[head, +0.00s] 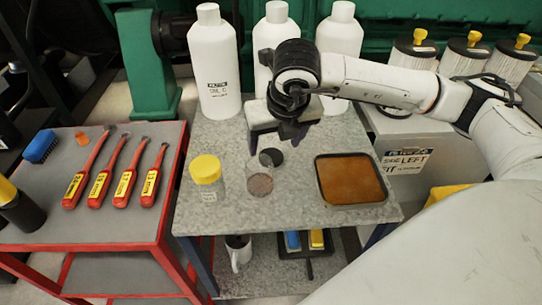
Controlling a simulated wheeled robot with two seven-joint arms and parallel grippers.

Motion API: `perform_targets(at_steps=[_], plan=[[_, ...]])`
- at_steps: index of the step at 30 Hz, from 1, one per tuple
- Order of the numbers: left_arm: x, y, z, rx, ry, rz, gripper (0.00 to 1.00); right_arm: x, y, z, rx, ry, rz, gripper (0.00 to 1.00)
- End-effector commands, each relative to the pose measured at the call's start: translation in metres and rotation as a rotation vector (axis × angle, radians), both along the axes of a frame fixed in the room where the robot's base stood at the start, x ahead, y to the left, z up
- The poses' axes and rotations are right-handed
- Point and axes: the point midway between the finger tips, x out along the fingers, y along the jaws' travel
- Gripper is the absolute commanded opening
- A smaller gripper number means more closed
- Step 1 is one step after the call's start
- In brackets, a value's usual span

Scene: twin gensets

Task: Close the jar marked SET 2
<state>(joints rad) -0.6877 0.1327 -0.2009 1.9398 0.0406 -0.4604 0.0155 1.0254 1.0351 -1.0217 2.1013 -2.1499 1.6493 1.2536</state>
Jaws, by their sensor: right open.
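An open clear jar (260,183) with brownish contents stands on the grey bench, near its middle. A dark round lid (271,157) shows just behind it, up and right of the jar; I cannot tell whether it lies flat on the bench. A second jar (207,180) with a yellow lid on stands to the left. Its small label is too small to read, and no SET 2 mark is readable on either jar. My right gripper (289,133) is open and empty, above the bench behind the dark lid, pointing down. My left gripper is out of view.
A shallow tray (386,190) with an orange-brown inside sits right of the jars. Tall white bottles (214,70) stand at the back. A red-edged table (105,225) on the left holds several red-handled tools. The bench's front strip is clear.

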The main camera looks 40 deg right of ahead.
Motion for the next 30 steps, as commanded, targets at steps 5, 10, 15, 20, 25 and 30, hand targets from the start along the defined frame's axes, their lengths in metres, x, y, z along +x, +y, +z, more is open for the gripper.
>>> perform_targets(at_steps=[5, 10, 15, 20, 25, 30], plan=[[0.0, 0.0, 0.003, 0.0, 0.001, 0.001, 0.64, 0.005, -0.002, -0.009, 0.0, 0.001, -0.001, 0.67], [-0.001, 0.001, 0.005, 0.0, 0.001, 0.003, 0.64, 0.015, -0.005, -0.034, 0.0, 0.003, -0.001, 0.67], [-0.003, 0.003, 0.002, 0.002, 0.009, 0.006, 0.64, 0.02, -0.007, -0.046, 0.0, 0.0, -0.001, 0.67], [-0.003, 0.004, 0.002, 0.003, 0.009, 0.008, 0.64, 0.021, -0.007, -0.047, 0.0, 0.0, -0.001, 0.67], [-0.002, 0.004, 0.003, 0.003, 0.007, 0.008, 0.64, 0.021, -0.007, -0.047, 0.0, 0.0, -0.001, 0.67], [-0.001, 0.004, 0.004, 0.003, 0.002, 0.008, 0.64, 0.021, -0.007, -0.047, 0.0, 0.0, -0.001, 0.38]])
